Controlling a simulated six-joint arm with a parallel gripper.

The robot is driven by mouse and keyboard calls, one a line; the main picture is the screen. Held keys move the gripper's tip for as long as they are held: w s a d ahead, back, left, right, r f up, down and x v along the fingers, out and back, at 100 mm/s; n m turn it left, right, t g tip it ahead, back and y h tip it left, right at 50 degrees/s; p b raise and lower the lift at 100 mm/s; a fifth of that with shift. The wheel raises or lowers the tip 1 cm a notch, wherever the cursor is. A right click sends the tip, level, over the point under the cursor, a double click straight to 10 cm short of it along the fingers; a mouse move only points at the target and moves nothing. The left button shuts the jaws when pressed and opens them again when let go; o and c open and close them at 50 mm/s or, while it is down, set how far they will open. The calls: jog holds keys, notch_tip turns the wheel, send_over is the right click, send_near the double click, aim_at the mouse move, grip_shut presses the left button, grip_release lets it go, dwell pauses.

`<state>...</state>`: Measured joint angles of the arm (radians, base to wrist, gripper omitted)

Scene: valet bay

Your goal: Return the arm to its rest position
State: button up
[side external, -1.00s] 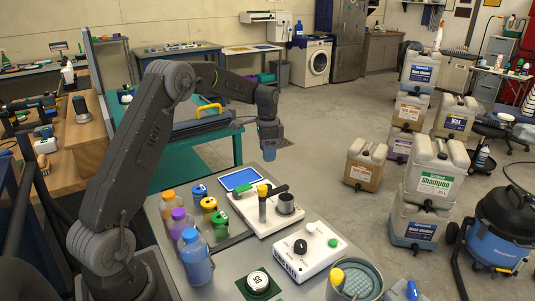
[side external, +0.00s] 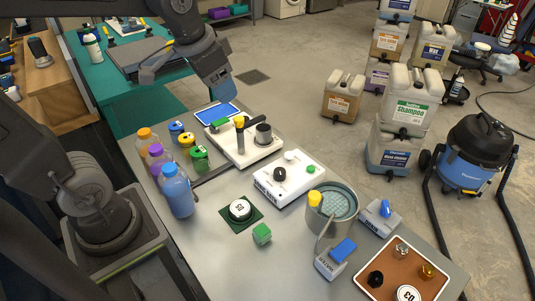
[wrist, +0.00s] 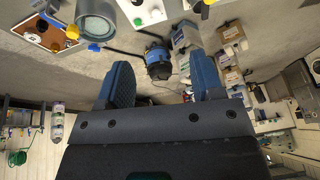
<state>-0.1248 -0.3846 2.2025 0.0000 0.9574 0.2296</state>
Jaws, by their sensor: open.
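My gripper (side external: 222,92) is raised above the far edge of the grey bench (side external: 215,240) in the side external view, with its blue fingertips angled down. In the wrist view my gripper (wrist: 163,84) shows two blue fingers held wide apart. Nothing is between them. The gripper touches none of the things on the bench.
On the bench stand several bottles, including a blue one (side external: 177,190), a blue-screened tablet (side external: 216,114), a white device (side external: 289,178), a pot (side external: 331,210) and a brown tray (side external: 403,268). Canisters (side external: 410,105) and a blue vacuum (side external: 470,155) stand on the floor.

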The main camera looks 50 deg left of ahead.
jog(key=s+d+f+n+t, duration=0.1)
jog(key=s+d+f, duration=0.1)
jog(key=s, duration=0.6)
jog(key=shift+s+d+f+h, duration=0.2)
jog(key=shift+s+d+h, duration=0.1)
jog(key=shift+d, duration=0.5)
